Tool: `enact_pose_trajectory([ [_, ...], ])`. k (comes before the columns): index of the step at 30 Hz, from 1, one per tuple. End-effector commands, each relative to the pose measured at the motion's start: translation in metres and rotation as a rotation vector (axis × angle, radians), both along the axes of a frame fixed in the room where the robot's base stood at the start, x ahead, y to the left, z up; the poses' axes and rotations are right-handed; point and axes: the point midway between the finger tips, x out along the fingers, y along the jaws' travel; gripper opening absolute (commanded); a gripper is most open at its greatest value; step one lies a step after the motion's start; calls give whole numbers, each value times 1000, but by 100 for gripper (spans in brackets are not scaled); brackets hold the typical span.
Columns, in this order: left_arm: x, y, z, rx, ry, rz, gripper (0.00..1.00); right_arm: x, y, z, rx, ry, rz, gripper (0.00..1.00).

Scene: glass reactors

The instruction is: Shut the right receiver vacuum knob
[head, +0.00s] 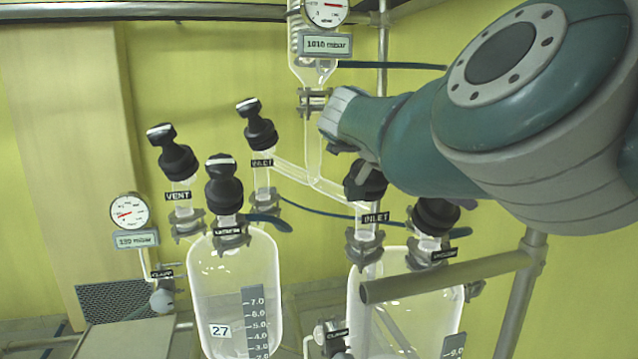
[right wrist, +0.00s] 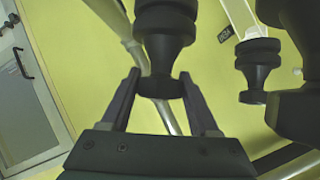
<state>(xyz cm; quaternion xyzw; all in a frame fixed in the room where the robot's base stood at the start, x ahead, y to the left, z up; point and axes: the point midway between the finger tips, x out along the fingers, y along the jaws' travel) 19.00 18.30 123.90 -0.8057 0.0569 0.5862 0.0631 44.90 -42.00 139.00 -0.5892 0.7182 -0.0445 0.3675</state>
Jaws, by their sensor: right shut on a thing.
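The right receiver's vacuum knob (head: 436,216) is black and stands above the vacuum label (head: 443,253), its top hidden by my right arm. In the right wrist view, where things look upside down, a black knob (right wrist: 165,42) sits between the fingers of my right gripper (right wrist: 160,84), which is shut on its grip end. From its place at the end of the row, it appears to be the vacuum knob. In the head view the right gripper is hidden behind the arm. The right receiver (head: 405,305) is clear glass. My left gripper is not in view.
The black inlet knob (head: 365,182) stands close on the left. The left receiver (head: 237,285) has several black knobs above it. A grey horizontal bar (head: 445,278) crosses in front of the right receiver. Two more dark knobs show in the right wrist view (right wrist: 258,68).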

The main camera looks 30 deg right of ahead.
Motion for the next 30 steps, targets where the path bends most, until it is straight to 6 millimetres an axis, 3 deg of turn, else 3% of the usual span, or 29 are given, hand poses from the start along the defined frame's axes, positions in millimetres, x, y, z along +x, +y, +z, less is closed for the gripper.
enact_pose_trajectory([
  [7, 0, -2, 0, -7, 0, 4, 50, -1, -1, 0, -1, 1, -3, 6],
  [8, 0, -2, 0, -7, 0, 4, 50, -1, -1, 0, -1, 1, -3, 63],
  [15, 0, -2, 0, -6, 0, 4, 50, -1, -1, 0, -1, 0, -2, 90],
  [24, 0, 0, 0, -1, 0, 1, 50, 0, 2, 1, -1, 0, 1, 92],
  [30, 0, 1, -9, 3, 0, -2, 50, 2, 28, 11, 1, -5, 3, 92],
])
